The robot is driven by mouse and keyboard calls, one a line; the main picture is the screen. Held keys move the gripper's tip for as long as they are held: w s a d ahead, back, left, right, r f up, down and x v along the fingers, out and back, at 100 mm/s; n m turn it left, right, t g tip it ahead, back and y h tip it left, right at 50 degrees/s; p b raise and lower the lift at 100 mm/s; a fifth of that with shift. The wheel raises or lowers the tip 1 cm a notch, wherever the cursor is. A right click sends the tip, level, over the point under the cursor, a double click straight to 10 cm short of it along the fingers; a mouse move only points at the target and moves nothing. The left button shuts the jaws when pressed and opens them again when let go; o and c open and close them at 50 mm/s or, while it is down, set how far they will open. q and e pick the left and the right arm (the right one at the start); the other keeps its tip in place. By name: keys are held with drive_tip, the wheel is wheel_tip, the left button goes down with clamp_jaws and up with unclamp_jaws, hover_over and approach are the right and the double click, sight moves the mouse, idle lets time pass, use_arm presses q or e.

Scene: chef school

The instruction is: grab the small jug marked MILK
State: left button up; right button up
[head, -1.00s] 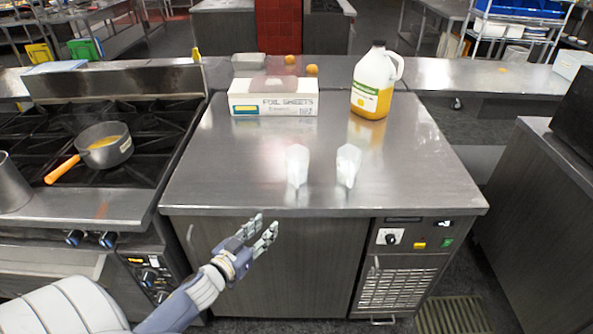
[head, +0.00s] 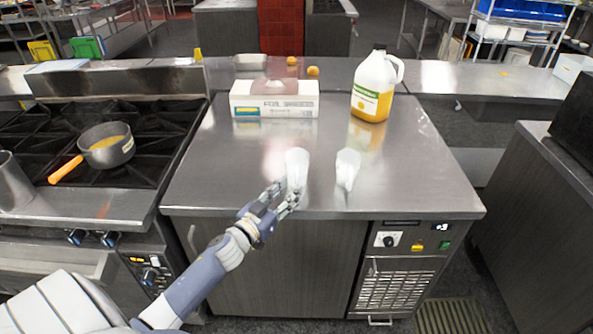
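Two small white jugs stand on the steel counter (head: 230,180) near its front. The left jug (head: 297,165) and the right jug (head: 347,168) look alike, and I cannot read a MILK mark on either. My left gripper (head: 284,196) is at the counter's front edge, just in front of and slightly left of the left jug. Its fingers are apart with nothing seen between them, and they overlap the lower part of that jug in the picture. I cannot tell whether they touch it. My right gripper is not in view.
A foil sheets box (head: 274,99) and a large jug of yellow liquid (head: 374,85) stand at the back of the counter. A stove with an orange-handled pan (head: 106,146) is on the left. The counter's front right is clear.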

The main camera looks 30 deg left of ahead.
use_arm(q)
drive_tip(key=shift+w+d+f, duration=0.15)
drive_tip(key=shift+w, duration=1.35)
drive_tip(key=shift+s, duration=0.1)
drive_tip(key=shift+c, duration=0.3)
clamp_jaws()
